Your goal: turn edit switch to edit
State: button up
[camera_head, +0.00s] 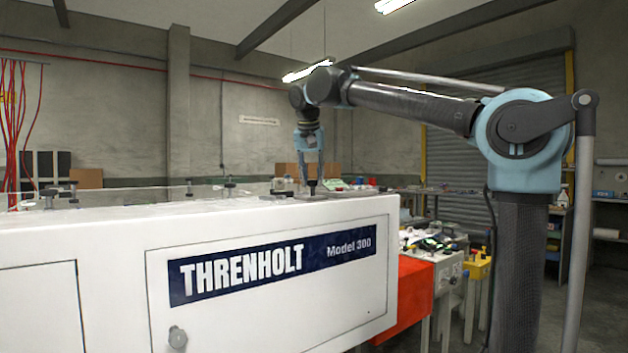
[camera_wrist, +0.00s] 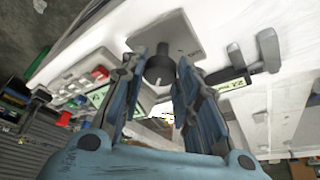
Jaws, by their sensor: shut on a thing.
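The edit switch shows in the wrist view as a dark round knob (camera_wrist: 159,72) on a grey square plate (camera_wrist: 160,30). Small lettering is on the plate, too small to read surely. My gripper (camera_wrist: 160,64) has one blue finger on each side of the knob and is shut on it. In the head view my gripper (camera_head: 311,182) points down onto the top of the white Threnholt machine (camera_head: 120,235), near its far right end. The switch is too small there to make out its setting.
In the head view a red panel (camera_head: 405,298) and cluttered benches stand beyond the machine.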

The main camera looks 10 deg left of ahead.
dwell(0.4)
jog(key=o, duration=1.1)
jog(key=shift+w, duration=0.1)
jog(key=shift+c, duration=0.2)
jog(key=shift+r, duration=0.1)
jog(key=v, duration=1.1)
jog(key=shift+r, duration=0.3)
